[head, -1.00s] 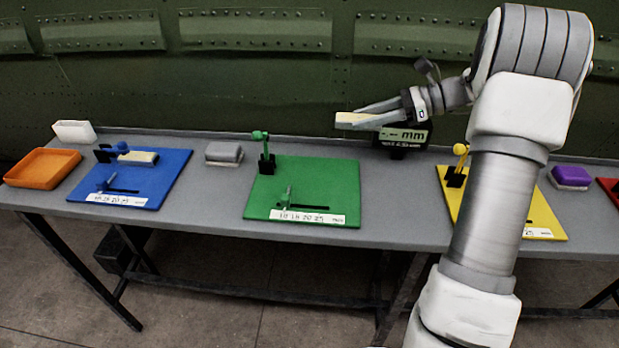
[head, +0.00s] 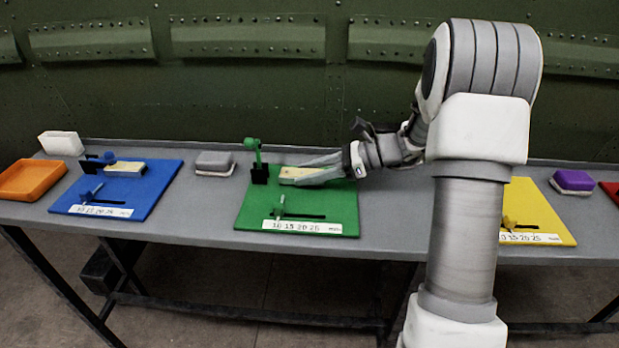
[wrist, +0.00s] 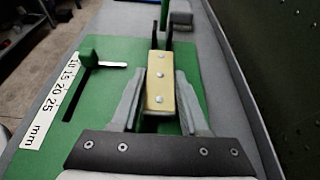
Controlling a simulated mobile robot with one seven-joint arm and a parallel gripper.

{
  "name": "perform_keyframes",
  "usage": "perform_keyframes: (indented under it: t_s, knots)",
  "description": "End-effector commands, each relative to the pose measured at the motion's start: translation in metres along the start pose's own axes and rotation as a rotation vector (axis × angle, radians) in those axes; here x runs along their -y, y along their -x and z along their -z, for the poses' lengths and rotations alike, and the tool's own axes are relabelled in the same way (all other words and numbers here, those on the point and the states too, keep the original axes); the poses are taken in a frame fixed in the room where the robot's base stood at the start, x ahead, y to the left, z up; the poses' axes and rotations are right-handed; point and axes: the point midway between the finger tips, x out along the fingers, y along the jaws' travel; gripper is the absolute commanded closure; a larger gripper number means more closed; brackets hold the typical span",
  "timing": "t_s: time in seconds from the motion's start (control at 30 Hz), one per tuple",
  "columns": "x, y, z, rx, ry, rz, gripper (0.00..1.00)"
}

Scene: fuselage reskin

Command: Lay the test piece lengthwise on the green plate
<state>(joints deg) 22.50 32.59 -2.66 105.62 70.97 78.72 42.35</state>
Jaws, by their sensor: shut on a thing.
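The test piece (wrist: 160,88) is a pale tan block with several rivet heads on its top. My gripper (wrist: 160,108) is shut on it, one finger along each long side. In the head view my gripper (head: 318,172) holds the test piece (head: 298,172) over the back part of the green plate (head: 300,202). The piece lies lengthwise left to right there, its far end close to the black fork and green clamp (head: 257,163). I cannot tell whether it touches the plate. In the wrist view the green plate (wrist: 110,60) shows beneath and beside it.
The green plate has a slot with a green slider (head: 280,206) and a printed mm scale. A grey block (head: 215,163) stands left of it. A blue plate (head: 150,195) with a similar piece, an orange tray (head: 30,180), a yellow plate (head: 540,210) and a purple block (head: 572,181) share the bench.

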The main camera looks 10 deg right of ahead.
Motion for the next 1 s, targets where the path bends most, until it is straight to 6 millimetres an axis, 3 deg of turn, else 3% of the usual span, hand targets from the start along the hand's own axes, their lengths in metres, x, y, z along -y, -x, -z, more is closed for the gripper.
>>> perform_keyframes:
  t_s: [0.4, 0.43, 0.57, 0.9, 1.0]
  knots:
    - [0.000, -0.003, 0.007, 0.001, 0.000, 0.000, 1.00]
    - [0.000, -0.003, 0.006, 0.000, 0.001, 0.000, 0.50]
    - [0.000, -0.002, 0.006, 0.000, 0.001, 0.000, 0.27]
    - [0.000, -0.001, 0.004, 0.000, 0.002, 0.000, 0.26]
    - [0.001, 0.008, 0.002, -0.001, 0.001, 0.002, 0.26]
